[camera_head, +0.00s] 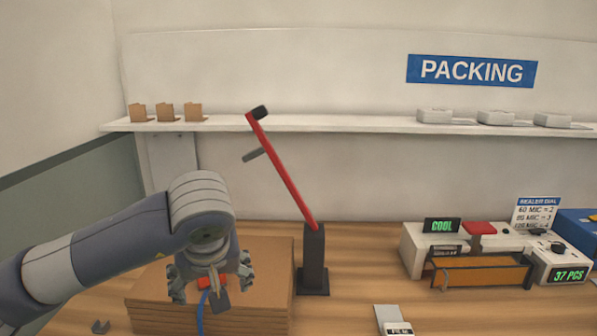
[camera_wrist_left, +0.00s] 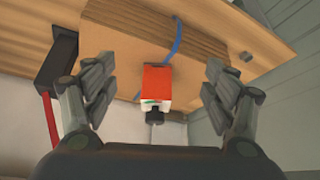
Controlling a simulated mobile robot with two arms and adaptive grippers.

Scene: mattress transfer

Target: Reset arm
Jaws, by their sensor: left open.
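My left arm comes in from the left in the head view, its gripper (camera_head: 211,282) pointing down over a stack of brown cardboard (camera_head: 267,275). In the left wrist view this gripper (camera_wrist_left: 159,66) is open, its fingers spread wide to either side of a red and white block (camera_wrist_left: 157,83) with a black knob. The block seems clear of both fingers. Its red part (camera_head: 205,283) shows between the fingers in the head view. A blue strap (camera_wrist_left: 176,42) runs over the stack by the block. My right gripper is not in view.
A black post (camera_head: 314,262) with a raised, tilted red lever (camera_head: 285,178) stands right of the stack. A sealer (camera_head: 480,258) with a "COOL" display sits farther right. A white shelf (camera_head: 310,124) runs along the wall. The table between post and sealer is mostly clear.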

